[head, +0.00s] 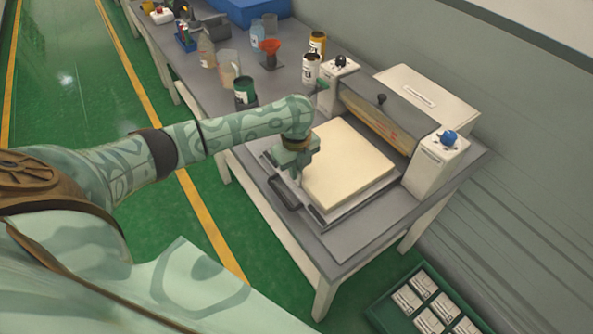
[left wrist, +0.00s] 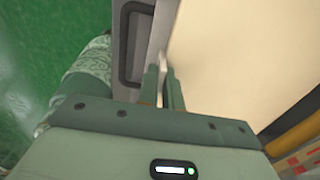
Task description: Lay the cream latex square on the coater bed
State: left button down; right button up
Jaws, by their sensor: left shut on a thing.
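The cream latex square (head: 350,162) lies flat over the coater bed (head: 357,205), whose pale rim shows along its near side. Whether the square touches the bed all over, I cannot tell. My left gripper (head: 297,176) is at the square's left edge, pointing down, and is shut on that edge. In the left wrist view the two fingers of my left gripper (left wrist: 162,90) are close together beside the square (left wrist: 235,50), with a thin pale edge between them. The bed's dark handle (head: 284,193) is just left of the gripper. My right gripper is not in view.
The coater's roller housing (head: 385,118) stands behind the square, between two end blocks with a black knob and a blue knob (head: 449,138). Bottles, cups and an orange funnel (head: 270,46) stand farther back on the grey table. A green crate (head: 380,317) with white packets is at lower right.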

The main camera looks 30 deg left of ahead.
pick_arm(q)
jog(key=shift+r, duration=0.1)
jog(key=c, duration=1.6)
grip_release()
jog(key=shift+o, duration=0.2)
notch_tip(320, 180, up, 12)
jog(key=p, duration=0.4)
jog(key=shift+p, duration=0.3)
jog(key=shift+s, duration=0.1)
